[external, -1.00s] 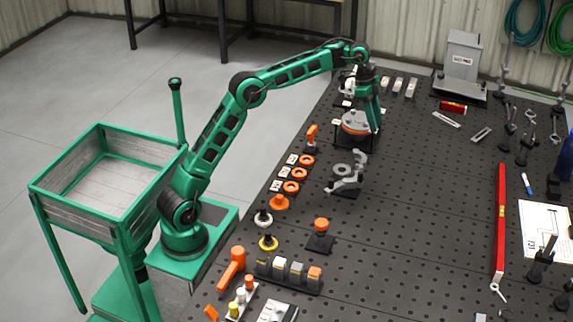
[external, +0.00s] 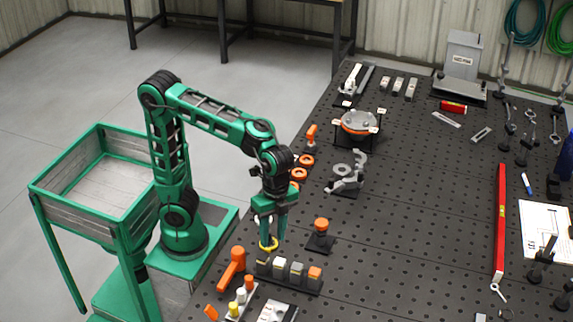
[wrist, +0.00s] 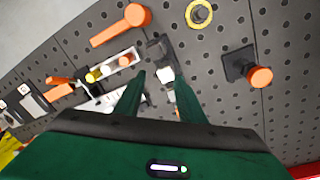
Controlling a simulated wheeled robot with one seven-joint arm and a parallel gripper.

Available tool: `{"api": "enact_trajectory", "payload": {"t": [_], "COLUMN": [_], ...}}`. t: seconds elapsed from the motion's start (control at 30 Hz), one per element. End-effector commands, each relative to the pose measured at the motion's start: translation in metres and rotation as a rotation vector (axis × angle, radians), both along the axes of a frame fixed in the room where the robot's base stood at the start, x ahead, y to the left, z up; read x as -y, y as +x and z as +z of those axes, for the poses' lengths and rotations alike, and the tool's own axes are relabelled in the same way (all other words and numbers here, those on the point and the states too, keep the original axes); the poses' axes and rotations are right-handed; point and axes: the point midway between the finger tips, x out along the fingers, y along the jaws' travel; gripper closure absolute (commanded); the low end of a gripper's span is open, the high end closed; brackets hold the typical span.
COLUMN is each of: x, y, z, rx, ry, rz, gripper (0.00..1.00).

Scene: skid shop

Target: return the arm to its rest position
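My gripper (external: 268,238) points down over the near left part of the black perforated bench (external: 400,230). In the wrist view the two green fingers (wrist: 158,78) are apart with nothing held between them. A row of small blocks (wrist: 165,73) on the bench shows beyond the gap. In the external view the fingertips overlap the yellow ring (external: 268,243). The wrist view shows this ring (wrist: 198,13) lying on the bench, away from the fingers.
Around the gripper are an orange-handled piece (external: 232,268), the block row (external: 297,272) and an orange knob on a black base (external: 321,226). A round orange-rimmed fixture (external: 361,122) stands farther back. The bench's middle is mostly clear.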

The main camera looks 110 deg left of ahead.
Motion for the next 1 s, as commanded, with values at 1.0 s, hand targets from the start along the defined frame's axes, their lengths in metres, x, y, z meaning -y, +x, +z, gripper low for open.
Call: {"api": "enact_trajectory", "payload": {"t": [1.0], "x": [0.01], "y": [-0.23], "z": [-0.11], "rx": [0.024], "ry": [0.108], "rz": [0.023], "gripper": [0.64]}}
